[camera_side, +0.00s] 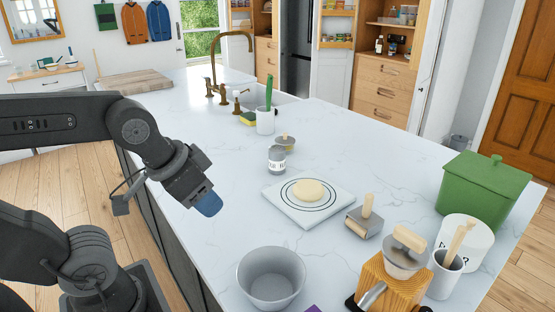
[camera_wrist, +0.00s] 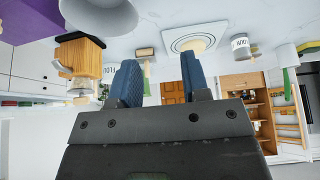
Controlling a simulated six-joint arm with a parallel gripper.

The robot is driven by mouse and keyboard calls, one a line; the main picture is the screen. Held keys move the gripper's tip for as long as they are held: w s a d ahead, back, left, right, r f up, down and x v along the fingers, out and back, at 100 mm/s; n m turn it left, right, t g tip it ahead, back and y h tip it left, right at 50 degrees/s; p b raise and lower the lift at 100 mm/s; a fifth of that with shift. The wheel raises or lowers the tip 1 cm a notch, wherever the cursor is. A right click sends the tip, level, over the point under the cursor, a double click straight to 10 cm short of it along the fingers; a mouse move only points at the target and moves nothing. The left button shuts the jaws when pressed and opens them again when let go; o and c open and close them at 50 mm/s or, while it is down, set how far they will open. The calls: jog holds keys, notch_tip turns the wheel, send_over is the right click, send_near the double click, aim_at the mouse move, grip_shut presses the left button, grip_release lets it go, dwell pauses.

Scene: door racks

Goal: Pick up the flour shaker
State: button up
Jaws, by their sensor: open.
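The flour shaker (camera_side: 277,158) is a small grey cylinder with a white label band, upright on the white marble counter behind the round dough on its board. In the wrist view, which looks upside down, the shaker (camera_wrist: 240,46) shows at the upper right, beyond the right finger. My gripper (camera_side: 207,203) hangs at the counter's left edge in the side view, well to the left of the shaker and lower in the picture. Its two blue fingers (camera_wrist: 159,72) are apart with nothing between them.
A white board (camera_side: 309,211) with dough (camera_side: 308,190) lies in front of the shaker. A small lidded pot (camera_side: 286,145) stands close behind it. A grey bowl (camera_side: 271,279), wooden-handled scraper (camera_side: 364,223), green box (camera_side: 484,188) and white canister (camera_side: 466,240) stand nearer or right. Counter left of the shaker is clear.

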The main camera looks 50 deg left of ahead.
jog(key=o, duration=0.8)
